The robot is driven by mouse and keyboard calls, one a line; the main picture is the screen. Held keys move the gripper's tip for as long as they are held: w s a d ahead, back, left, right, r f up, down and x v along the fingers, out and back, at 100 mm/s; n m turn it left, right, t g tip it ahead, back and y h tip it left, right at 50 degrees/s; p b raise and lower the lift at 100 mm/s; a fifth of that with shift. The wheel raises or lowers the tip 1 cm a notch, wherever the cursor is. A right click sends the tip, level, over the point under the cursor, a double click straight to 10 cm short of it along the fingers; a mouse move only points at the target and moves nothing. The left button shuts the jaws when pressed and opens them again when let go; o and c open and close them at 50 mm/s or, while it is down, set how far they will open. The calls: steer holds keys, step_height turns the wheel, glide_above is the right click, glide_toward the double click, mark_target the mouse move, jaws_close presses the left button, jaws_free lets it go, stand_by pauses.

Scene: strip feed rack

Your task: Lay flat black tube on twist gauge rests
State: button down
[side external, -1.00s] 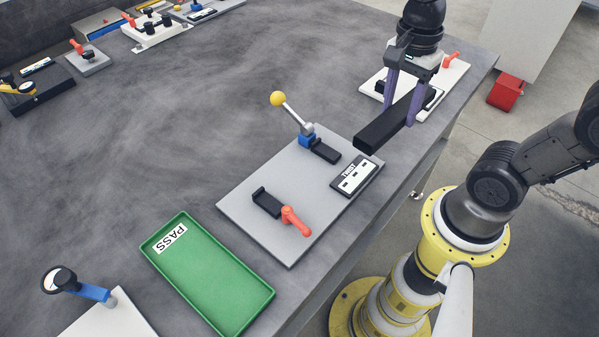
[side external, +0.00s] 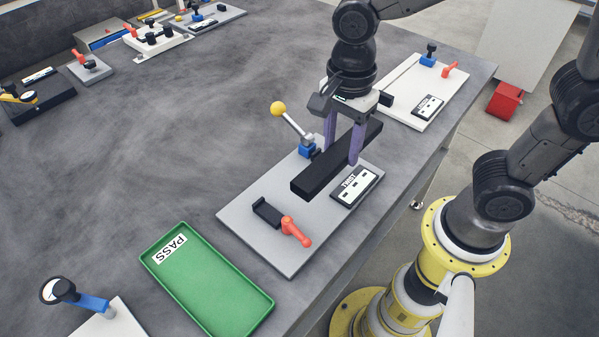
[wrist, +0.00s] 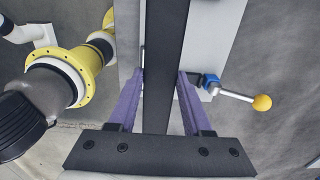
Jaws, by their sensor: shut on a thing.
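The flat black tube (side external: 325,172) is a long dark bar held between the purple fingers of my gripper (side external: 343,150), over the twist gauge plate (side external: 246,218). The tube runs along the plate's length; I cannot tell its exact height above it. In the wrist view the tube (wrist: 165,70) runs between the two fingers of my gripper (wrist: 162,80). The near black rest (side external: 266,210) shows empty beside the orange lever (side external: 296,231). The other rest is hidden behind the tube and gripper. The TWIST label (side external: 356,185) lies on the plate's right side.
A yellow-knobbed lever on a blue mount (side external: 306,149) stands at the plate's far side, close to my gripper. A green PASS tray (side external: 205,275) lies at the near end. A white fixture plate (side external: 425,90) lies behind. Open table extends to the left.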

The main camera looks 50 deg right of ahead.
steer(key=w+a+f, duration=0.1)
steer(key=w+f, duration=0.3)
steer(key=w+a+f, duration=0.1)
steer(key=w+f, duration=0.1)
steer(key=shift+w+a+f, duration=0.3)
steer(key=shift+w+a, duration=0.05)
steer(key=shift+w+a+f, duration=0.1)
steer(key=shift+w+f, duration=0.1)
steer(key=shift+f, duration=1.55)
steer(key=shift+f, duration=0.2)
steer(key=shift+c, duration=1.7)
jaws_free()
steer(key=shift+r, duration=0.1)
